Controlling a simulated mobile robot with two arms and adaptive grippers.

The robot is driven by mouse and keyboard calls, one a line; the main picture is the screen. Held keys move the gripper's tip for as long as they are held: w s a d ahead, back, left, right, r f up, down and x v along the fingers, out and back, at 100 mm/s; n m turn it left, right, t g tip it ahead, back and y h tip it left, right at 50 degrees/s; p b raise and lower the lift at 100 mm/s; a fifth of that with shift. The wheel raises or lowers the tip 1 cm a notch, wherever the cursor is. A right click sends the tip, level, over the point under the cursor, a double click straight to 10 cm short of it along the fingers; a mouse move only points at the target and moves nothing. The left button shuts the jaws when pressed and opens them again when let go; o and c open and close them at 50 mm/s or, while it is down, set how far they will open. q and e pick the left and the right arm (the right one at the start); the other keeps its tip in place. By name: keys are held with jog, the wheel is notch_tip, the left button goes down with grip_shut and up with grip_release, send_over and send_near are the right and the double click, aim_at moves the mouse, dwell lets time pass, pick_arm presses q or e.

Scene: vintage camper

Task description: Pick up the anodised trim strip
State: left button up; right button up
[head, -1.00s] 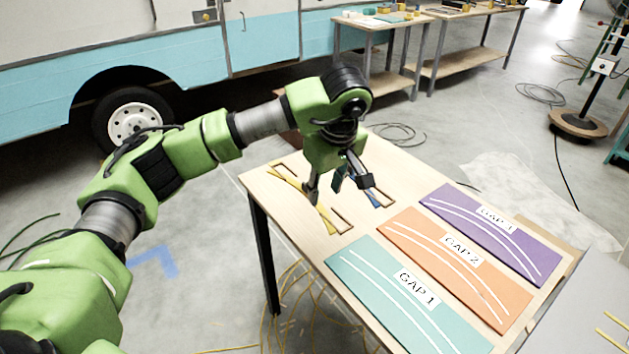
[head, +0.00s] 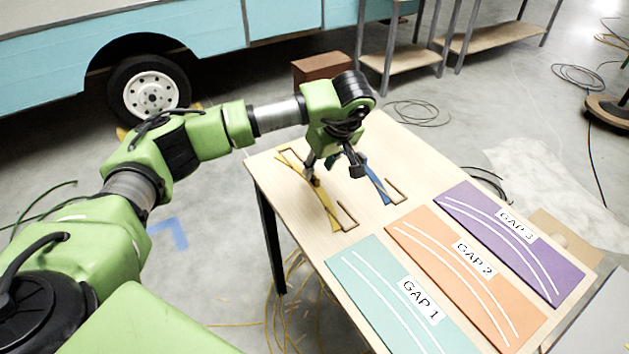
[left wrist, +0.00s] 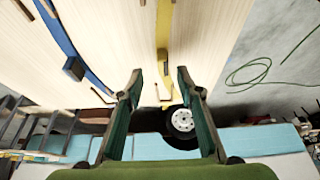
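A curved yellow strip (head: 325,203) lies on the wooden table, and a curved blue strip (head: 376,183) lies to its right. The pictures do not settle which one is the anodised trim strip. My left gripper (head: 335,176) points down at the yellow strip's middle, its fingers apart. In the left wrist view, the yellow strip (left wrist: 163,22) runs between the open fingers of the left gripper (left wrist: 160,73) and carries a small block. The blue strip (left wrist: 60,38), with a dark block, is left of the fingers. Contact with the yellow strip cannot be told. My right gripper is not in view.
Teal GAP 1 (head: 365,285), orange GAP 2 (head: 425,237) and purple GAP 3 (head: 480,205) panels lie on the near part of the table (head: 412,160). Thin brackets lie beside the strips. A brown box (head: 322,67) stands behind the table, near the camper (head: 215,45).

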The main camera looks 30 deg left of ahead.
aim_at(314, 174)
pick_arm(q)
jog(key=x, duration=0.2)
jog(key=p+x, duration=0.1)
jog(key=shift+s+a+f, duration=0.15)
jog(key=shift+a+f, duration=0.1)
jog(key=shift+f, duration=0.1)
jog(key=shift+a+f, duration=0.1)
jog(key=shift+f, duration=0.2)
grip_shut()
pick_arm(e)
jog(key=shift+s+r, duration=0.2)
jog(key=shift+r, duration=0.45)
pick_arm(q)
jog(key=shift+r, duration=0.1)
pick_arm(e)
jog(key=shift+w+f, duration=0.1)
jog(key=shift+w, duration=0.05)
